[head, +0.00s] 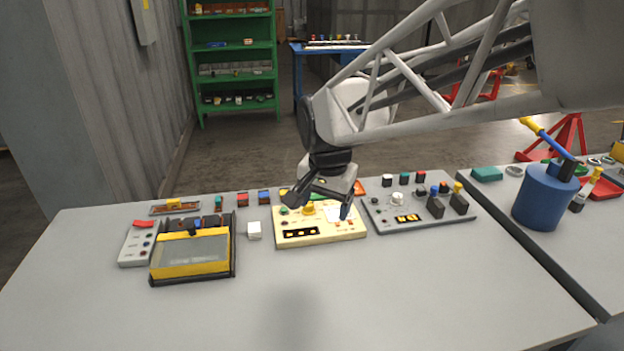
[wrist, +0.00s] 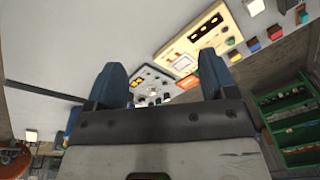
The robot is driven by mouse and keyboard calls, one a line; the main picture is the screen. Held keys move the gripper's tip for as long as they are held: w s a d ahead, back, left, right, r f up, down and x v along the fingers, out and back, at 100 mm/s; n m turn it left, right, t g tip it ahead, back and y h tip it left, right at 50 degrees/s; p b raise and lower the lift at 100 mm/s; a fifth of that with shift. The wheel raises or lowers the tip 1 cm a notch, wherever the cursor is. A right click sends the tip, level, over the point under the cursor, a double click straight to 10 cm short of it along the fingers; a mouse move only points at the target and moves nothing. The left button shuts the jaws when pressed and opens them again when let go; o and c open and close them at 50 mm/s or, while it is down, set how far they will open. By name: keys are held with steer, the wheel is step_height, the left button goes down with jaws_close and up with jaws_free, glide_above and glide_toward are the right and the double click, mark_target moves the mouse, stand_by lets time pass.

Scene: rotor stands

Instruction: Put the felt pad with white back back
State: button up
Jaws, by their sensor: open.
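I cannot tell for sure which thing is the felt pad with white back. A small white block (head: 254,230) sits on the grey table between the yellow-framed tray and the cream panel. It seems to show at the top of the wrist view (wrist: 255,6). A white patch (head: 333,213) shows on the cream panel (head: 290,241), partly behind a finger. My gripper (head: 320,205) hangs over the cream panel, fingers apart. In the wrist view my gripper (wrist: 162,72) is open with nothing held between its fingers.
A yellow-and-black framed tray (head: 192,275) stands at left beside a white button panel (head: 136,246). A grey panel (head: 415,217) with knobs and dark blocks lies right of the gripper. A blue cylinder (head: 545,197) stands farther right. The front of the table (head: 380,300) is clear.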

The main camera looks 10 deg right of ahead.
steer(key=s+d+n, duration=0.2)
steer(key=s+n, duration=0.1)
steer(key=s, duration=0.6)
steer(key=s+d+f+n+t, duration=0.1)
steer(key=s+d+n, duration=0.2)
steer(key=s, duration=0.6)
steer(key=shift+n, duration=0.5)
